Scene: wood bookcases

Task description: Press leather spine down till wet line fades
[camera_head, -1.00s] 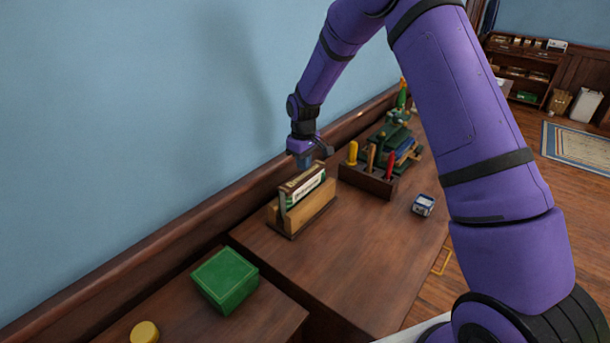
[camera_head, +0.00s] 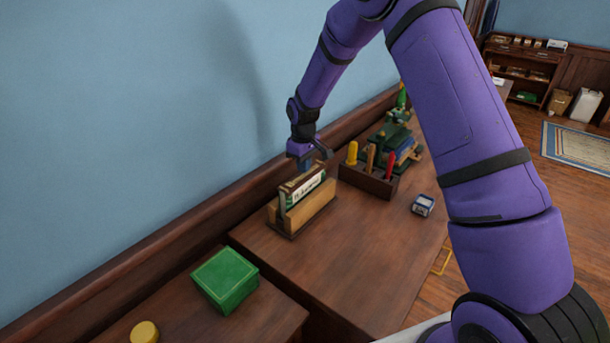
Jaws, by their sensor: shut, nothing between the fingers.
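A book with a dark spine and a pale label (camera_head: 302,188) stands upright, spine up, between the wooden boards of a small press or holder (camera_head: 313,207) on the brown bench top. My gripper (camera_head: 304,165) is shut and points down at the far end of the book's spine. Its tips are at or just over the spine; I cannot tell if they touch. A wet line on the spine is too small to make out.
A wooden rack (camera_head: 368,180) of tools with coloured handles stands right of the book. A green box (camera_head: 225,279) and a yellow lid (camera_head: 144,332) are on the lower surface at front left. The bench's front middle is clear.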

